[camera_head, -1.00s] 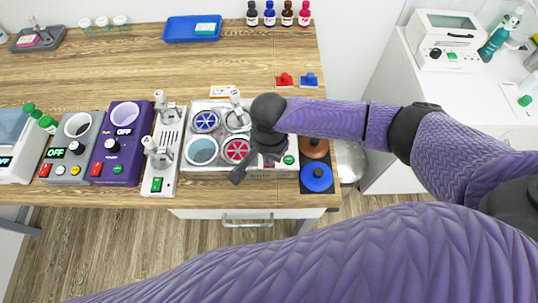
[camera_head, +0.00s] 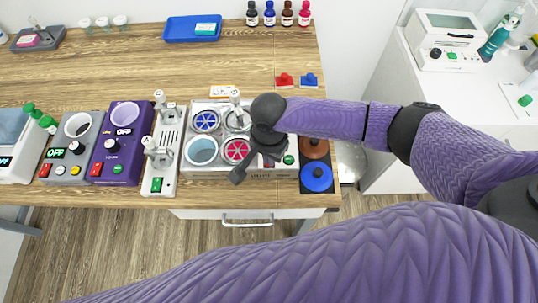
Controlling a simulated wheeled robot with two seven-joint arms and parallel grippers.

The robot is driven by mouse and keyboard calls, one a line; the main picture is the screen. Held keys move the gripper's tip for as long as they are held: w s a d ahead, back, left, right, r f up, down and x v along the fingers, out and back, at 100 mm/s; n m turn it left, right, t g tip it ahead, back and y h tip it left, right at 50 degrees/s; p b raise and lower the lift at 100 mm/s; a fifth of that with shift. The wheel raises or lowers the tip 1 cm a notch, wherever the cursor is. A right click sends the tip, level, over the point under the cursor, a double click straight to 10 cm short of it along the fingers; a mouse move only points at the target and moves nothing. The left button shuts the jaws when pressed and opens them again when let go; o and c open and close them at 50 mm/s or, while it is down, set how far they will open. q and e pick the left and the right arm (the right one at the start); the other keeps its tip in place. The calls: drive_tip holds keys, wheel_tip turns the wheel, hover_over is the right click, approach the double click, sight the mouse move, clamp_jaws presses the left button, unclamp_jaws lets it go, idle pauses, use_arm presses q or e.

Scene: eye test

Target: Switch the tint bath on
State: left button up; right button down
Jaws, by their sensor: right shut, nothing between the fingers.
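The wide pale unit with several round wells (camera_head: 186,168), which looks like the tint bath, sits near the front edge of the bench. Its wells show a blue wheel (camera_head: 206,121), a red wheel (camera_head: 236,151) and pale liquid (camera_head: 202,151). A round green knob or button (camera_head: 289,159) is at its front right. My right gripper (camera_head: 238,177) is shut and empty, low over the unit's front edge. It and its wrist hide part of the front right panel; contact cannot be told. My left gripper is not in view.
A white strip unit (camera_head: 164,155) stands beside the bath. Blue (camera_head: 316,177) and brown (camera_head: 314,147) lids lie at the right.

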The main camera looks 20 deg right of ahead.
sight(269, 168)
drive_tip(key=shift+f+b, duration=0.65)
drive_tip(key=shift+f, duration=0.55)
idle(0.6)
wheel_tip(269, 168, up, 7)
drive_tip(key=p, duration=0.8)
drive_tip(key=shift+p, duration=0.3)
